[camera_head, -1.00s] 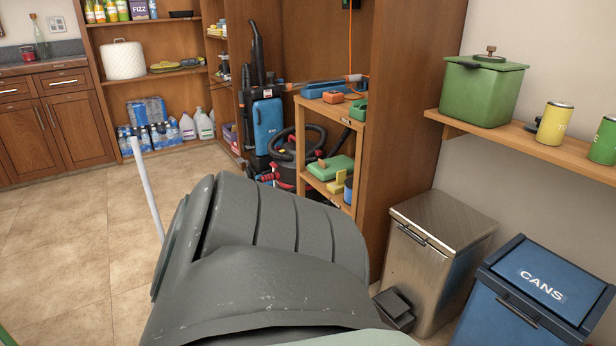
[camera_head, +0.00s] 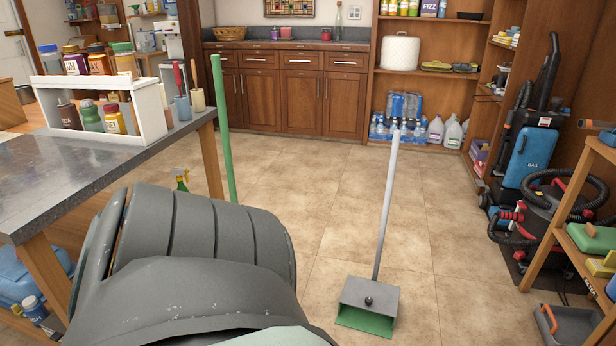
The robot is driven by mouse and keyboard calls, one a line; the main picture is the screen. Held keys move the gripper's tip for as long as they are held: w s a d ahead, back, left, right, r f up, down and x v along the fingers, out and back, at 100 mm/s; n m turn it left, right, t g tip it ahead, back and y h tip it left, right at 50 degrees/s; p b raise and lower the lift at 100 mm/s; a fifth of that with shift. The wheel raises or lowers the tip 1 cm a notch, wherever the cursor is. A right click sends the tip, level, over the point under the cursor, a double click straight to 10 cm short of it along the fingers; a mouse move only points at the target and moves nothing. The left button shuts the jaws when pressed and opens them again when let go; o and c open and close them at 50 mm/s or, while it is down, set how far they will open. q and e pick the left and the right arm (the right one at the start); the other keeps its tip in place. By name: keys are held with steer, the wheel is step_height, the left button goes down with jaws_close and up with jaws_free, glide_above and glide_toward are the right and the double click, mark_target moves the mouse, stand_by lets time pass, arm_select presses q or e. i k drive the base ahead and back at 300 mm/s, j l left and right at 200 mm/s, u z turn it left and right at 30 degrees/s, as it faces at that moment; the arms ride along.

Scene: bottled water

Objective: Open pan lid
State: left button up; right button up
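No pan or pan lid can be made out in the view now. Neither my left nor my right gripper is in view. A large grey, ribbed part of my own body fills the lower left of the head view and hides the floor behind it.
A grey-topped table (camera_head: 60,170) with a white bottle rack (camera_head: 150,110) stands at left. A dustpan (camera_head: 368,303) with a long handle and a green pole (camera_head: 223,130) stand upright ahead. Cabinets (camera_head: 290,90) line the back. A vacuum (camera_head: 530,160) stands right. Tiled floor (camera_head: 300,190) is free between.

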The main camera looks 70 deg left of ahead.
mark_target(380, 298)
steer(key=u, duration=1.65)
steer(key=i+j, duration=0.15)
steer(key=i+j+z, duration=0.35)
steer(key=j+z, duration=0.2)
steer(key=j, duration=0.2)
